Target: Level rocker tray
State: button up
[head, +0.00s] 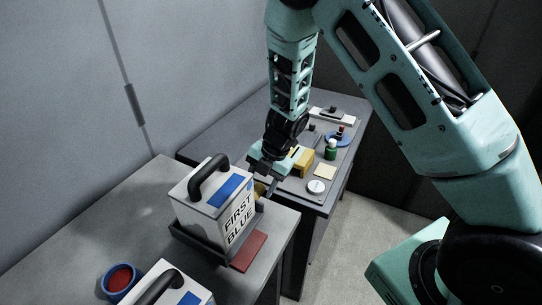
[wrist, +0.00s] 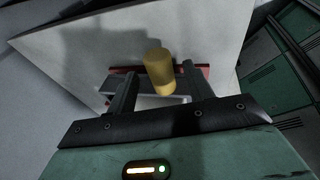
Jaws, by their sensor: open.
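A white box with a black handle (head: 215,172), a blue patch and the words "FIRST BLUE" stands in a dark, low-walled tray (head: 192,245) on the near grey table. I cannot tell for sure whether this tray is the rocker tray or whether it is level. My gripper (head: 268,188) is low behind the box's right side. A yellow piece shows there, partly hidden by the box. In the wrist view my gripper (wrist: 161,88) is open, and a yellow cylinder (wrist: 159,70) appears between its fingers, not clamped. A dark part with red ends lies behind it.
A red flat pad (head: 249,252) lies at the table's right edge. A second white box (head: 172,290) and a blue cup with red contents (head: 121,279) are nearer. The far table holds a yellow block (head: 301,160), a green jar (head: 331,149) and a white disc (head: 316,187).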

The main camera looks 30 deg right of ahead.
jog(key=v, duration=1.5)
jog(key=shift+r+p, duration=0.35)
jog(key=shift+s+d, duration=0.1)
